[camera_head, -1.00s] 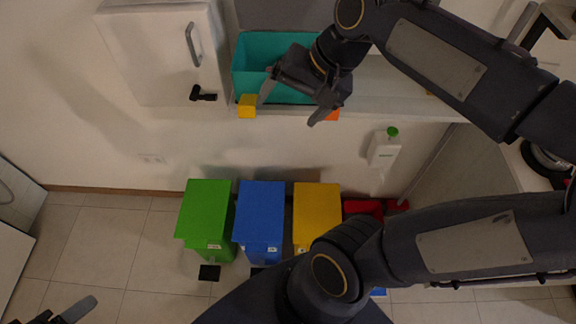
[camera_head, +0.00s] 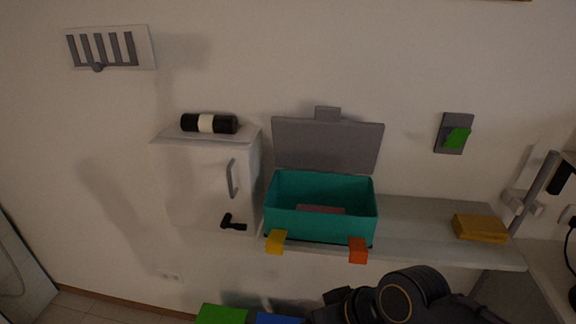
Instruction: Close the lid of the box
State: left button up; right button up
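The teal box (camera_head: 320,225) stands on a white shelf, with its open top showing. Its grey lid (camera_head: 328,146) is up, standing nearly upright behind the box, with a small tab on its top edge. A greyish-pink flat thing (camera_head: 320,209) lies inside the box. A dark part of my arm (camera_head: 395,303) shows at the bottom, below and right of the box and apart from it. No fingertips of either gripper can be made out, and my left arm is not seen.
A white cabinet (camera_head: 195,185) with a dark bottle (camera_head: 208,123) on top is close on the left. A yellow-brown block (camera_head: 480,228) lies right on the shelf (camera_head: 425,250).

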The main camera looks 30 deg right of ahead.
aim_at(325, 142)
jog(key=z, duration=1.3)
